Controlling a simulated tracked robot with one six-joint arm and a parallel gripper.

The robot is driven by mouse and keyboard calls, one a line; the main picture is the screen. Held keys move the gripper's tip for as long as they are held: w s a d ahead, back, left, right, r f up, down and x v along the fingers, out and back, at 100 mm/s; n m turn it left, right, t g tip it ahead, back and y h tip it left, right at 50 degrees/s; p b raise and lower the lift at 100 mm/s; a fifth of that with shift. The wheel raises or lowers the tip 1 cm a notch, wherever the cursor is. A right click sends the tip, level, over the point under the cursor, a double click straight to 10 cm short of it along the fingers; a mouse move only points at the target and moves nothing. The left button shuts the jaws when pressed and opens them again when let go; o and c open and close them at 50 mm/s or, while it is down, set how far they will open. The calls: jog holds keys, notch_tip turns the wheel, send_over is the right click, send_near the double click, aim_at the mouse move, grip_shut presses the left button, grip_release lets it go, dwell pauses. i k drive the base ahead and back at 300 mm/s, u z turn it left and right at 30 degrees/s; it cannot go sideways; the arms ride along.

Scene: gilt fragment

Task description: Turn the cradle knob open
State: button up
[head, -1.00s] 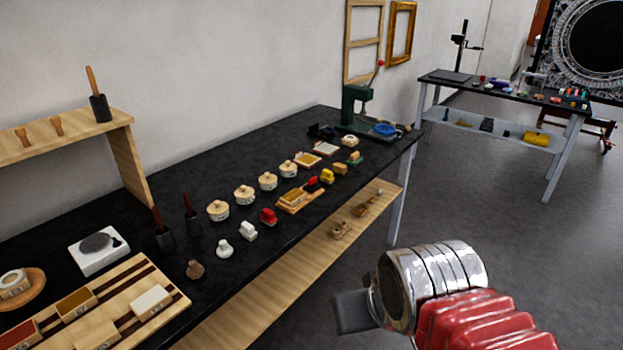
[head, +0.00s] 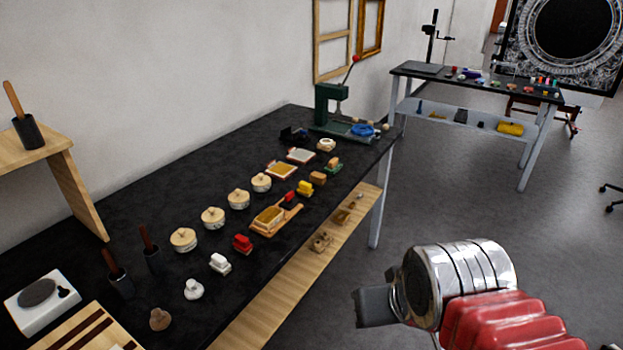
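I cannot make out a cradle knob for certain in the head view. A large round ornate frame (head: 515,62) with a dark centre stands at the far right, on a reddish wheeled support (head: 573,129) partly hidden by the far table. A black upright stand with a small side crank (head: 434,38) is on that table. My gripper (head: 372,307) is at the lower right, over open floor and well apart from both. Its dark end shows side-on, so its opening cannot be judged. Nothing is visibly held.
A long black workbench (head: 120,212) fills the left, with several lidded pots, brushes, blocks and a green press (head: 330,108). A grey-legged far table (head: 475,84) carries small coloured items and has a lower shelf. Grey floor (head: 450,200) between them is clear. Chair feet (head: 612,190) show at the right edge.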

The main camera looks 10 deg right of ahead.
aim_at(289, 197)
jog(key=z, duration=0.05)
jog(key=i, duration=1.35)
jog(key=u, duration=0.55)
